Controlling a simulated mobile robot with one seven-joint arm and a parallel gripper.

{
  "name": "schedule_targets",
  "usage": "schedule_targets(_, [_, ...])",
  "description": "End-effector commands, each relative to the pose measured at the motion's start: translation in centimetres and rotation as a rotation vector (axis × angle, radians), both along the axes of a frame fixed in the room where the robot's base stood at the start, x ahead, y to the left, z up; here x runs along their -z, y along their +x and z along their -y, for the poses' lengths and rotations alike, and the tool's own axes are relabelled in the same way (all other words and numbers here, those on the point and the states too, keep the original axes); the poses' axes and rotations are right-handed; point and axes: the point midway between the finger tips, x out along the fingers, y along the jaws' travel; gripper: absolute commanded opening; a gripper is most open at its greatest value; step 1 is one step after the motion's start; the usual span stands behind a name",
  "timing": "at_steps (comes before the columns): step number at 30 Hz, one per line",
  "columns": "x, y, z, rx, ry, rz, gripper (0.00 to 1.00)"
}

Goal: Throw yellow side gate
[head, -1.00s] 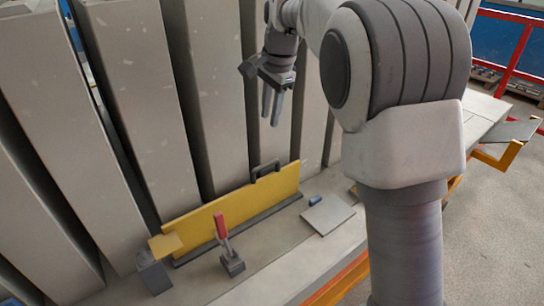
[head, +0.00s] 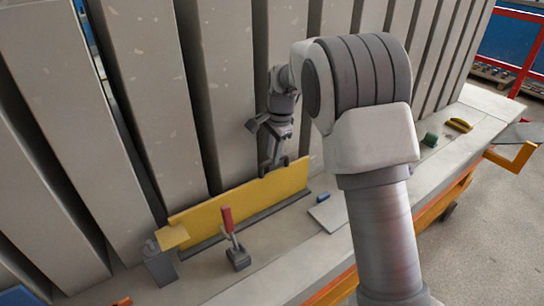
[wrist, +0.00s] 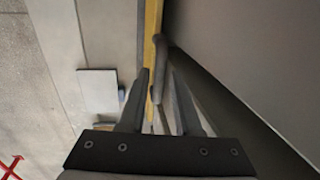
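The yellow side gate (head: 240,208) stands upright along the foot of the tall grey panels in the head view. A dark handle sits on its top edge near the right end, mostly hidden by my gripper (head: 273,168). In the wrist view the gate (wrist: 152,32) shows as a narrow yellow strip, with the dark handle (wrist: 160,55) beside it. My gripper (wrist: 157,72) is open there, with one finger on each side of the handle. I cannot tell whether the fingers touch it.
A red-handled toggle clamp (head: 229,222) stands in front of the gate. A grey block (head: 159,264) is at its left end. A flat grey plate (head: 328,212) and a small blue piece (head: 322,197) lie to the right. Tall grey panels (head: 150,100) rise close behind.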

Motion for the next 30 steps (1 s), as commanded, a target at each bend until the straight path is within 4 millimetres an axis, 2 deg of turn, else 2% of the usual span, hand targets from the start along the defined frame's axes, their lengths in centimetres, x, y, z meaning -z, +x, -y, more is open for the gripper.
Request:
schedule_targets(4, [1.18, 0.18, -0.12, 0.0, -0.001, -0.001, 0.32])
schedule_targets(13, [1.4, 0.23, -0.16, 0.0, 0.001, 0.001, 0.32])
schedule_targets(14, [1.4, 0.23, -0.16, 0.0, 0.001, 0.001, 0.3])
schedule_targets(19, [1.38, 0.23, -0.15, 0.0, 0.001, 0.001, 0.0])
schedule_targets(30, [1.36, 0.23, -0.14, 0.0, 0.001, 0.001, 0.0])
